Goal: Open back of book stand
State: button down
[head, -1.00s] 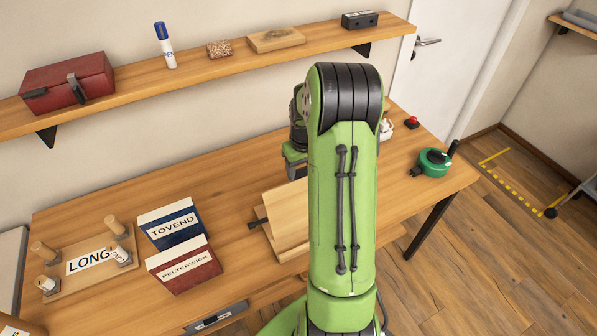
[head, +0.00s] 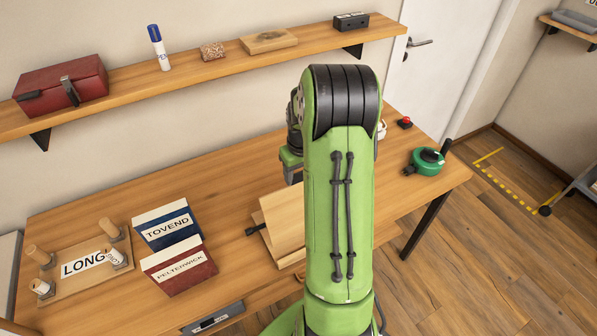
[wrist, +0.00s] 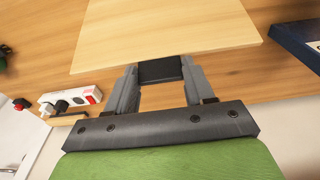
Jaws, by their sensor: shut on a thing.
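The wooden book stand (head: 283,218) is on the desk, partly hidden behind my green arm. A light wood panel slopes up on it, and a dark piece (head: 256,230) sticks out at its left side. In the wrist view its pale panel (wrist: 165,32) fills the top middle. My gripper (wrist: 159,74) is shut on a black tab (wrist: 160,70) at the panel's near edge, one grey finger on each side. In the head view the fingers are hidden behind my arm.
Two books, blue TOVEND (head: 166,228) and red PELTERWICK (head: 180,268), stand left of the stand. A wooden pegged tray (head: 62,287) is farther left. A power strip (wrist: 70,103) is near my gripper. A green round tool (head: 427,161) lies at the desk's right end.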

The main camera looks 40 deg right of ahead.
aim_at(302, 195)
dwell(0.4)
jog(key=shift+c, duration=2)
grip_release()
notch_tip(302, 195, up, 16)
jog(key=s+p, duration=0.1)
jog(key=s, duration=0.1)
jog(key=shift+a+f, duration=0.15)
jog(key=shift+a, duration=0.15)
